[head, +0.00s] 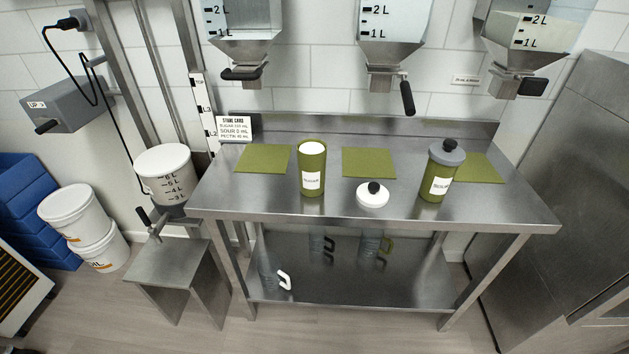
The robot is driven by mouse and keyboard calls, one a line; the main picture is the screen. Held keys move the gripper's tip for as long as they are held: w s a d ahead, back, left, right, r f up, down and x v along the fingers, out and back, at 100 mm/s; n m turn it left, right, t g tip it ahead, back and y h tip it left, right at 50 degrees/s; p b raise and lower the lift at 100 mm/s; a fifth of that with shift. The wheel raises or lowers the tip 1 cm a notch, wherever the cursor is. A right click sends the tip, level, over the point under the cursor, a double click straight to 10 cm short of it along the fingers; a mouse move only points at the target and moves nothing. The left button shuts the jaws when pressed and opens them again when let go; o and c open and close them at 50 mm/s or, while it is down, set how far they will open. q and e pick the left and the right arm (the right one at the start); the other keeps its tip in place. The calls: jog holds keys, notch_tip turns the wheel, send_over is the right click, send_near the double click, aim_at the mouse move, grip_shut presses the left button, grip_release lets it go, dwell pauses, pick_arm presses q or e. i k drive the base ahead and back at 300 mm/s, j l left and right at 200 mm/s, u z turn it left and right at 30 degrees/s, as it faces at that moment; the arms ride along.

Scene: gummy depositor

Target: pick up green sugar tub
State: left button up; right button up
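Two green tubs stand upright on the steel table. The middle green tub (312,170) has no lid, shows a white top, and carries a white label. The right green tub (437,173) wears a grey lid with a black knob and also has a white label. Both labels are too small to read surely, so I cannot tell which is the sugar tub. A white lid (373,198) with a black knob lies on the table between them. Neither of my grippers is in view.
Three green mats lie on the steel table (240,203), the left one (262,159) empty. Dispensing hoppers (391,54) hang above the back edge, one with a black handle (407,97) hanging low. A stage card (238,128) stands back left. Clear jugs sit on the lower shelf (330,285).

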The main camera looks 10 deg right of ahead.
aim_at(312, 152)
jog(key=i+j+z, duration=0.15)
jog(key=j, duration=0.4)
jog(key=i+j+z, duration=0.15)
jog(key=j, duration=0.45)
jog(key=i+j+z, duration=0.15)
jog(key=j, duration=0.45)
jog(key=j+z, duration=0.15)
jog(key=j, duration=0.45)
jog(key=i, duration=0.05)
